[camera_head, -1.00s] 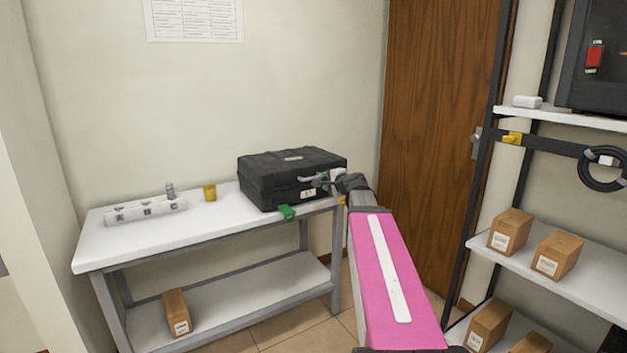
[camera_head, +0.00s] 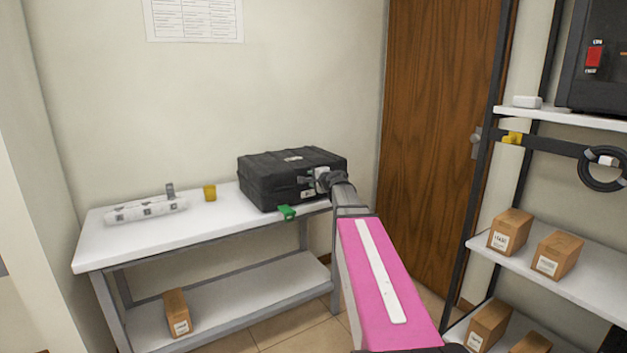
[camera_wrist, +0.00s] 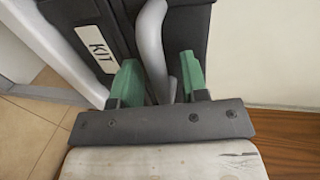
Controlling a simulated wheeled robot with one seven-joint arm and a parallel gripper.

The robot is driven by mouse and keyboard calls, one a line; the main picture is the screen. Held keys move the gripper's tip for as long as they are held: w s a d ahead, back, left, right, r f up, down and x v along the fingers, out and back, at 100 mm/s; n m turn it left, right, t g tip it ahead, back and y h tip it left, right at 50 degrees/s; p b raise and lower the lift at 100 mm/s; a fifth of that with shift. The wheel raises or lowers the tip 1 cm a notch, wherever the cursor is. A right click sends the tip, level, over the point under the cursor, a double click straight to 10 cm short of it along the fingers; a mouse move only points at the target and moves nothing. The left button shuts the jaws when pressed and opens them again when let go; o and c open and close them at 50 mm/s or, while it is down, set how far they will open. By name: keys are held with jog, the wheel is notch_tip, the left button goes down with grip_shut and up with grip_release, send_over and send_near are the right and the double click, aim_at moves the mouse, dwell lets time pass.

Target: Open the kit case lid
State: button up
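The black kit case (camera_head: 265,180) stands shut on the right end of the white table (camera_head: 130,235). Its dark side with a white KIT label (camera_wrist: 97,45) shows in the wrist view. My gripper (camera_head: 310,180) is at the front right of the case; in the head view its fingers are small and partly hidden by my wrist. In the wrist view my gripper (camera_wrist: 160,82) has its two green fingers apart. A curved grey handle (camera_wrist: 152,45) on the case runs between them. I cannot tell whether either finger touches it.
A green piece (camera_head: 287,212) sits at the table's front edge beside the case. A yellow cup (camera_head: 210,192) and a white rack (camera_head: 145,210) stand to the left. A wooden door (camera_head: 440,130) and a shelf (camera_head: 560,270) with boxes are on the right.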

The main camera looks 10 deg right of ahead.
grip_shut()
jog(key=shift+r, duration=0.15)
